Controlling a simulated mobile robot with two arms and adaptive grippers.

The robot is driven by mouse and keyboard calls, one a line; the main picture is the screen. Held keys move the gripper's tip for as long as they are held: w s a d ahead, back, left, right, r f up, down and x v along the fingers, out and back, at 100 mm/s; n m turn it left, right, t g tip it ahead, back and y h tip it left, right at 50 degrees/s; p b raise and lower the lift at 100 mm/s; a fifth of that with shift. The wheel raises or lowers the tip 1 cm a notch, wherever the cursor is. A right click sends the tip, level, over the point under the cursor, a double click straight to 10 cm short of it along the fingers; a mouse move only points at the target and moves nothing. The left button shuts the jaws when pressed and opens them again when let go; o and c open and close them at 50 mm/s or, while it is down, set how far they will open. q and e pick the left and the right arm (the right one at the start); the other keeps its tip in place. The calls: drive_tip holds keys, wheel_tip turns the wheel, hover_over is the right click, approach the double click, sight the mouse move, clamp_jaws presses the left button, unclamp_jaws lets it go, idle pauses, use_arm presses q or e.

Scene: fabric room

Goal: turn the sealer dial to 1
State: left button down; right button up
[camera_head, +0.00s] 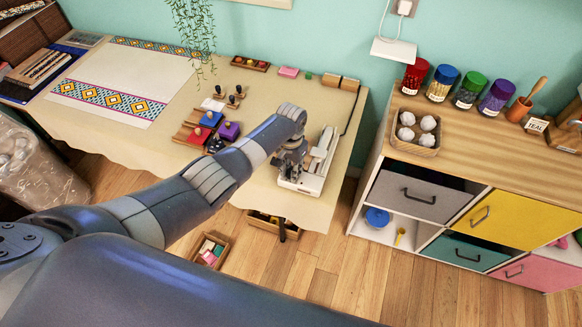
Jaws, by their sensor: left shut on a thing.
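The sealer (322,165) is a long white device near the right front corner of the table, with a dark cord running up behind it. My left gripper (289,170) points down at the left side of the sealer, shut on a part there. That part is most likely the dial, but my gripper hides it, so I cannot read its setting. My right gripper is not in view.
The cloth-covered table (262,92) holds ink pads, stamps and patterned fabric (115,85) left of the sealer. A wooden cabinet (478,150) with jars on top stands to the right. A box (212,250) sits on the floor in front.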

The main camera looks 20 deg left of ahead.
use_arm(q)
drive_tip(key=shift+n+p, duration=0.35)
drive_tip(key=shift+n, duration=1.25)
drive_tip(key=c, duration=1.3)
unclamp_jaws()
wheel_tip(320, 180, up, 12)
drive_tip(key=shift+r, duration=0.1)
